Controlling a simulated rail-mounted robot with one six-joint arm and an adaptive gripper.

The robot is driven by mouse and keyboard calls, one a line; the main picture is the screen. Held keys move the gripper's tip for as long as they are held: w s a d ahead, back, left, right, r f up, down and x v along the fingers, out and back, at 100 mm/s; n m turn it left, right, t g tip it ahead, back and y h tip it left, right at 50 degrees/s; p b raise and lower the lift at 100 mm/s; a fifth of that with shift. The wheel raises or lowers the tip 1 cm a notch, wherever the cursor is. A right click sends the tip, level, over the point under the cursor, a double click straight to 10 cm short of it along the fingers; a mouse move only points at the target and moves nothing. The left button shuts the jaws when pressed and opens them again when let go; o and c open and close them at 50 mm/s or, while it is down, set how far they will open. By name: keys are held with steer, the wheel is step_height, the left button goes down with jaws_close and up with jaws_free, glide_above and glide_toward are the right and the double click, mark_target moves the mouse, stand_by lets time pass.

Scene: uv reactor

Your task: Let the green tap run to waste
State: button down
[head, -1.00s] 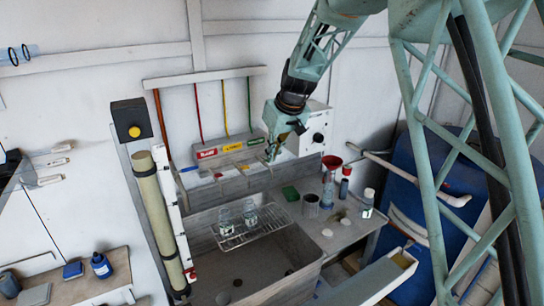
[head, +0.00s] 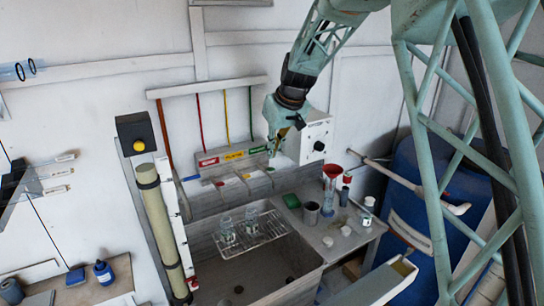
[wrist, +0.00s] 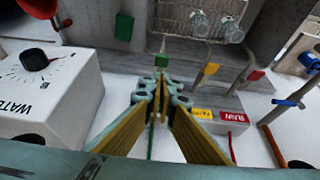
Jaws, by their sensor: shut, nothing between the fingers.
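The green tap (wrist: 162,60) shows in the wrist view as a small green handle just beyond my fingertips, with a slight gap visible in the picture. Beside it stand a yellow tap (wrist: 210,68), a red tap (wrist: 255,75) and, farther right, a blue tap (wrist: 290,103). My gripper (wrist: 157,88) is shut with nothing between its fingers. In the head view, my gripper (head: 272,152) hangs by the right end of the label strip, near the green pipe (head: 250,108). The fingers hide part of the tap row. I cannot tell the tap's outlet setting.
A white dial box (head: 315,138) stands close to the right of my gripper. Below is the sink (head: 255,275) with a wire rack (head: 262,234) holding glass vessels. A grey cup (head: 311,212), red funnel (head: 331,170) and green sponge (head: 291,200) stand on the right counter.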

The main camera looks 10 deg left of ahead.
steer(key=w+a+r+v, duration=0.1)
steer(key=v, duration=0.8)
steer(key=shift+w+p, duration=0.25)
steer(key=shift+p, duration=0.1)
steer(key=shift+a, duration=0.1)
stand_by(0.3)
steer(key=s+d+r+m+h+b, duration=0.15)
steer(key=s+d+r, duration=0.35)
steer(key=s+d, duration=0.75)
steer(key=s+d+r+m, duration=0.3)
steer(key=s+d+r, duration=0.2)
steer(key=s+d, duration=0.8)
steer(key=s+d+f+m, duration=0.1)
steer(key=s+d, duration=0.3)
steer(key=s, duration=0.7)
steer(key=s+d+f+m+h+b, duration=0.1)
steer(key=s+d+f, duration=0.3)
steer(key=s, duration=0.7)
steer(key=s+d+f+m+h, duration=0.1)
steer(key=s+d, duration=0.4)
steer(key=s, duration=0.6)
step_height(320, 180, down, 2)
steer(key=shift+s+d+f+m, duration=0.2)
steer(key=shift+s+d+m, duration=0.1)
steer(key=shift+m, duration=0.15)
steer(key=shift+w+b, duration=0.1)
steer(key=shift+b, duration=0.25)
